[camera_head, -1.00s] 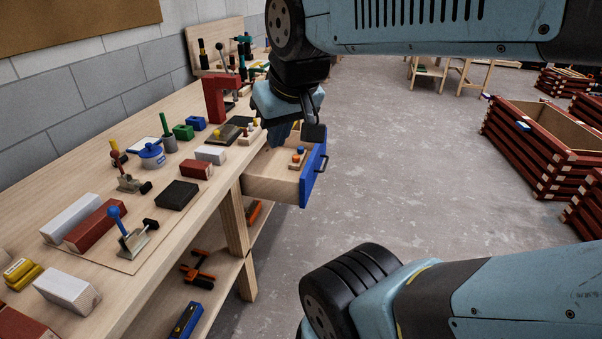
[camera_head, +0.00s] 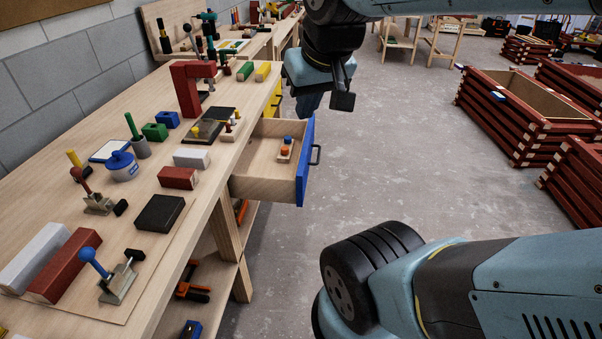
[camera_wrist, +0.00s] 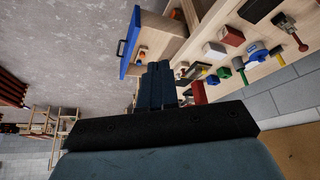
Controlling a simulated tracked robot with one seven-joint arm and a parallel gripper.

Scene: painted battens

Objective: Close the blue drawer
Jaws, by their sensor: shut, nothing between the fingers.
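The blue drawer stands open, pulled out from the workbench to the right; its blue front (camera_head: 306,165) has a dark handle (camera_head: 316,155), and its sides are pale wood. In the wrist view the blue front (camera_wrist: 128,43) shows beyond my fingers, at upper left. Inside lies a small wooden block (camera_head: 286,153) with blue and orange pegs. My gripper (camera_head: 310,104) points down at the drawer's far side, appearing above the blue front in the head view. In the wrist view my fingers (camera_wrist: 157,75) are together and empty. I cannot tell how far they are from the drawer.
The workbench (camera_head: 215,200) on the left carries a red clamp-shaped piece (camera_head: 188,90), blocks and toggle clamps. A yellow drawer front (camera_head: 275,100) lies beyond the blue one. Red slatted crates (camera_head: 515,115) stand at right. The grey floor between is clear.

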